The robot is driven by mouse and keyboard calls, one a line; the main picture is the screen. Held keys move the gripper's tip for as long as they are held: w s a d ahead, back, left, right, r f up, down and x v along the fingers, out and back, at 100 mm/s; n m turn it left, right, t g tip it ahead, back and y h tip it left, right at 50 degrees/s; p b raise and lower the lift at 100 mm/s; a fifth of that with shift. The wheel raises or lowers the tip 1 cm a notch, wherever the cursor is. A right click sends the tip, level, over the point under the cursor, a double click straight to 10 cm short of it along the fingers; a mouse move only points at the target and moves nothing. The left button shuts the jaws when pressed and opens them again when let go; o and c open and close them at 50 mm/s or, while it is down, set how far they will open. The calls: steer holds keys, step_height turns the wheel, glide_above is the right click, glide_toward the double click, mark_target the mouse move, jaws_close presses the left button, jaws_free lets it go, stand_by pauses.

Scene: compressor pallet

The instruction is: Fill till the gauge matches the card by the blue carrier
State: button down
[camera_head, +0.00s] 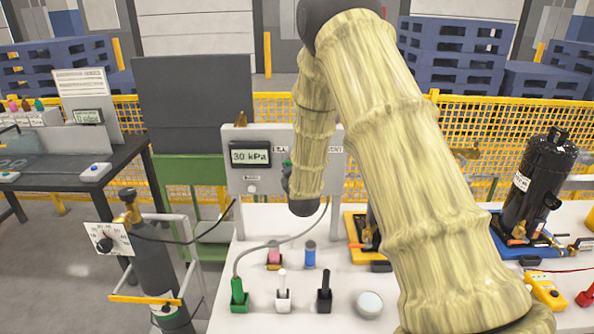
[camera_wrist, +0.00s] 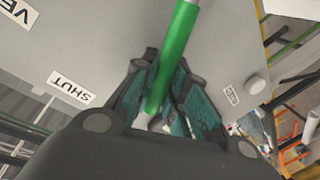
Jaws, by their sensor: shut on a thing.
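In the head view the gauge (camera_head: 250,156) on the grey panel (camera_head: 243,192) reads 30 kPa. A blue carrier (camera_head: 510,246) holds a black compressor (camera_head: 538,185) at the right; a small label on it is too small to read. In the wrist view my gripper (camera_wrist: 168,75) is shut on a green handle (camera_wrist: 172,62) in front of the panel, between a "SHUT" label (camera_wrist: 71,87) and a smaller label. In the head view my arm hides most of the gripper and part of the panel.
Green (camera_head: 239,294), white (camera_head: 283,296) and black (camera_head: 324,292) fittings stand on the white table; a hose runs from the green one towards the panel. A gas cylinder (camera_head: 158,268) with a dial stands left. A yellow meter (camera_head: 545,288) lies at the right. My arm crosses the middle.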

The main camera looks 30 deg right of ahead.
steer(key=shift+w+a+f+n+g+b, duration=0.15)
steer(key=shift+w+a+f+n+b, duration=0.1)
steer(key=shift+a+f+n+b, duration=0.35)
steer(key=shift+w+a+f+n+g+b, duration=0.2)
steer(key=shift+w+a+f+n, duration=0.1)
steer(key=shift+n, duration=0.5)
steer(key=c, duration=1.4)
jaws_free()
steer(key=v, duration=1.2)
steer(key=shift+a+f, duration=0.1)
steer(key=shift+a, duration=0.05)
